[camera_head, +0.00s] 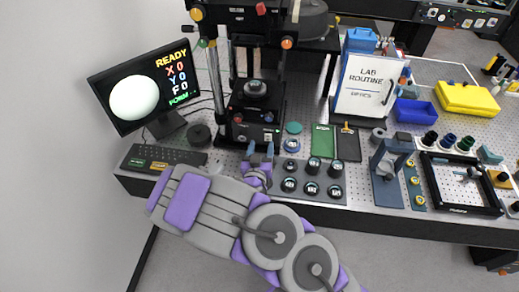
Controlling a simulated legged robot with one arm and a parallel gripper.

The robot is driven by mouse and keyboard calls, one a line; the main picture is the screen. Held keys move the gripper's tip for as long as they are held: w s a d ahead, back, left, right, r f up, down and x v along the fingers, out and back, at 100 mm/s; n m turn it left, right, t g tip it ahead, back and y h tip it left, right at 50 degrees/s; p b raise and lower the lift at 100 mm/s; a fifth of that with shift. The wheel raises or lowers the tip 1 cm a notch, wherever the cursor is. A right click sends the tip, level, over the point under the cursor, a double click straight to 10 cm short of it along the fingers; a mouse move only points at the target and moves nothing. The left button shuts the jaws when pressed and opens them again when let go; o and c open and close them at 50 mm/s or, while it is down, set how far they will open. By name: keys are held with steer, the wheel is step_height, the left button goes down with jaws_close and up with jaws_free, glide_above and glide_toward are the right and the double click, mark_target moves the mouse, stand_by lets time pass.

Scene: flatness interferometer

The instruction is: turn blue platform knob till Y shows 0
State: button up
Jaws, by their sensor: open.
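The monitor (146,88) at the left shows a round white disc and the lines READY, X 0, Y 0, F 0 and FORM; what follows FORM is too small to read. The black interferometer (252,112) stands on the bench to its right. My gripper (261,149) is open at the front of the instrument's base, its fingertips pointing toward the base. I cannot make out a blue platform knob between or behind the fingers. A round blue-rimmed piece (292,145) lies on the bench to the right of my gripper, apart from it.
A keyboard (163,159) and a dark round piece (199,135) lie left of the instrument. A grey tray (312,191) with several black round pieces is right of my gripper. A lab routine binder (368,87), blue bin (416,112) and yellow case (467,99) stand farther right.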

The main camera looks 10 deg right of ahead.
steer(key=shift+p+v, duration=0.5)
steer(key=shift+v, duration=1.3)
